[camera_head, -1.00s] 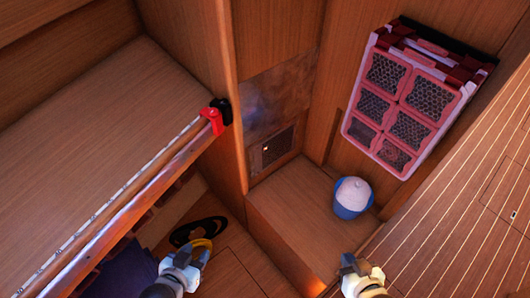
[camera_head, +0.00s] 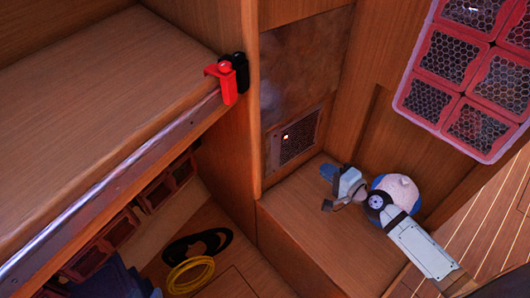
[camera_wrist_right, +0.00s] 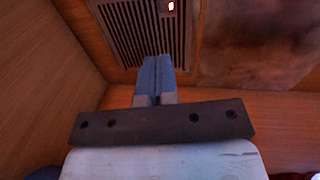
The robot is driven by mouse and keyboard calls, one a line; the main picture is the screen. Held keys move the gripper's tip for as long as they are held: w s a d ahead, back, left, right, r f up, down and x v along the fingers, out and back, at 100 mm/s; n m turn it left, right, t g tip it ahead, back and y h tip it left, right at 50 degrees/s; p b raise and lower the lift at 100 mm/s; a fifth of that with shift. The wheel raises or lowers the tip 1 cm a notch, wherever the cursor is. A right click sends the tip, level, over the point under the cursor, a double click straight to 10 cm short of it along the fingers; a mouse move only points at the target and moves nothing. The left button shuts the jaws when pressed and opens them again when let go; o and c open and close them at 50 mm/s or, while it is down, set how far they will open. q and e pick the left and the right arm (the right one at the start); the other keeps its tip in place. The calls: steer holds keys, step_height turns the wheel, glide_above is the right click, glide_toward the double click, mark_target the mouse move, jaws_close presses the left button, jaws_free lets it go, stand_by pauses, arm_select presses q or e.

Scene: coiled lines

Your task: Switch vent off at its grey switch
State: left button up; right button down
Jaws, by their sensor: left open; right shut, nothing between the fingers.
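The vent (camera_head: 300,142) is a dark slatted grille low on the wooden wall, with a small glowing orange-red light at its upper left. In the right wrist view the vent (camera_wrist_right: 122,32) fills the upper middle, and the lit spot sits on a small grey plate (camera_wrist_right: 165,13), apparently the switch, at the top. My right gripper (camera_head: 328,171) is shut and empty in front of the vent, right of and below it. Its blue fingers (camera_wrist_right: 157,62) overlap the lower grille in the wrist view; contact cannot be told. My left gripper is not in view.
A blue-and-white cap-like object (camera_head: 398,187) lies on the wooden step (camera_head: 310,245) behind my right arm. A pink-framed mesh crate rack (camera_head: 450,55) is at upper right. Red and black clips (camera_head: 225,80) sit on the bunk edge. Yellow and black coils (camera_head: 190,273) lie below.

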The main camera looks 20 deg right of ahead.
arm_select(q)
steer(key=shift+a, duration=0.1)
arm_select(e)
steer(key=shift+w+m, duration=0.3)
steer(key=shift+w, duration=0.4)
glide_toward(285, 141)
steer(key=x, duration=0.6)
steer(key=shift+w+f+p, duration=0.15)
steer(key=shift+w+p, duration=0.15)
steer(key=shift+p, duration=0.05)
arm_select(q)
steer(key=shift+a+f, duration=0.15)
steer(key=shift+f, duration=0.05)
arm_select(e)
steer(key=shift+w+a, duration=0.2)
steer(key=shift+w, duration=0.25)
